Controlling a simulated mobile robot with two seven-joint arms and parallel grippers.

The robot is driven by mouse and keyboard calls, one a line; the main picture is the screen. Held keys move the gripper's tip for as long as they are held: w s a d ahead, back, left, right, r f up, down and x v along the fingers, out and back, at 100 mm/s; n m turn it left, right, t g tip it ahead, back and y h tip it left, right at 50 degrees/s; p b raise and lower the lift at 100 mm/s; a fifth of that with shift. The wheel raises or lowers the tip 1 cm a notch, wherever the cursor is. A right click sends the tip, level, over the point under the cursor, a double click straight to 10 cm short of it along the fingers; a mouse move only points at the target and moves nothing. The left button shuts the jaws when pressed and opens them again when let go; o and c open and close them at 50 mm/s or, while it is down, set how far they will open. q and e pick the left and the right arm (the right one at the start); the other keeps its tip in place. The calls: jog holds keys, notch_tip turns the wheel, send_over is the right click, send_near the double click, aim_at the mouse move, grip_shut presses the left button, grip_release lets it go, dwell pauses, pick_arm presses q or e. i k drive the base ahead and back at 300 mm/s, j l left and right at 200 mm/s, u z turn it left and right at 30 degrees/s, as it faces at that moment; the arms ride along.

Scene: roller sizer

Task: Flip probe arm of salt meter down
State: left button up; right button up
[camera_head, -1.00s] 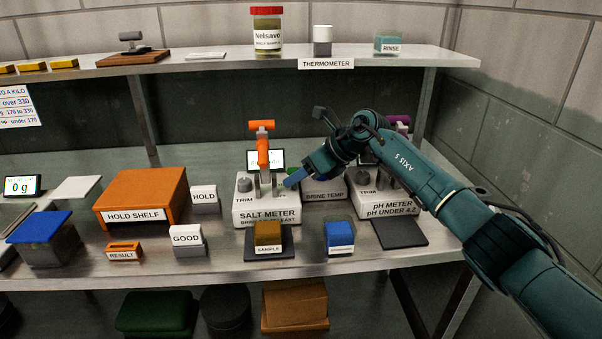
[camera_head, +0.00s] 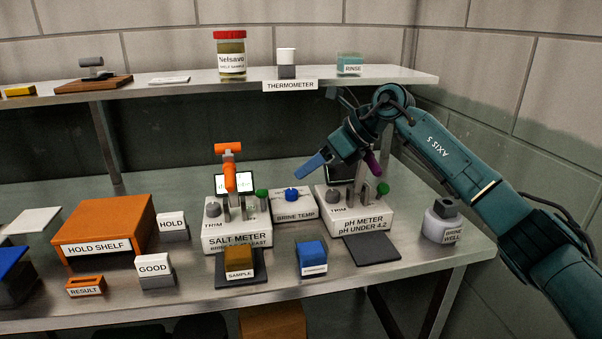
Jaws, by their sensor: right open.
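The salt meter (camera_head: 237,236) is a white box on the bench with a grey trim knob, a green knob and a small screen. Its orange probe arm (camera_head: 230,172) stands raised above the box, with a crosswise orange grip on top. A brown sample block (camera_head: 239,262) sits on the dark pad in front. My right gripper (camera_head: 312,167), with a blue finger, is in the air to the right of the orange arm, above the brine temp unit. It is open, apart from the arm, and holds nothing that I see. My left gripper is out of view.
The brine temp unit (camera_head: 294,209) and the pH meter (camera_head: 358,220) stand right of the salt meter. A purple arm (camera_head: 373,163) is partly hidden behind my arm. The hold shelf (camera_head: 112,228) is at left. A metal shelf (camera_head: 200,82) runs above the bench.

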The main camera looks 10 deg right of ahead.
aim_at(227, 149)
jog(key=k, duration=1)
